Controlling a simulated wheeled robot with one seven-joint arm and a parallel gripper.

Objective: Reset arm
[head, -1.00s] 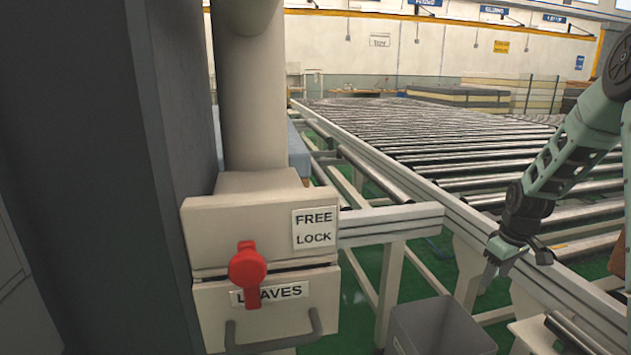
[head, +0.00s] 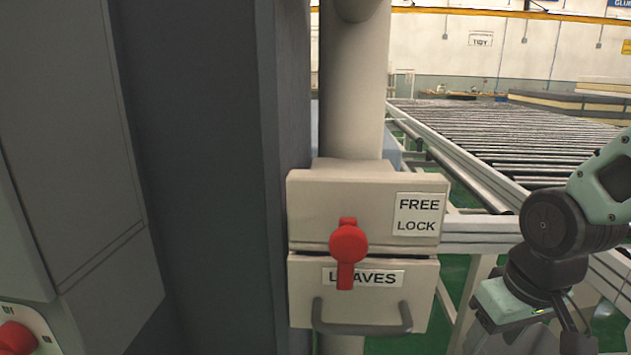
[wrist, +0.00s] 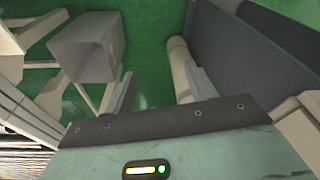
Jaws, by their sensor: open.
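My gripper (wrist: 162,88) is open in the wrist view, with its two fingers apart and nothing between them. It points down over the green floor. In the head view my arm comes in from the right edge, and the wrist housing hangs at the lower right, to the right of the cream box with the red lever. The fingertips are hard to make out there.
The cream box (head: 310,215) carries a red lever (head: 347,245) and a handled drawer labelled LEAVES (head: 305,300). A dark cabinet (head: 200,150) stands at left. The roller conveyor (head: 480,130) runs behind. The wrist view shows a grey bin (wrist: 85,48) at upper left.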

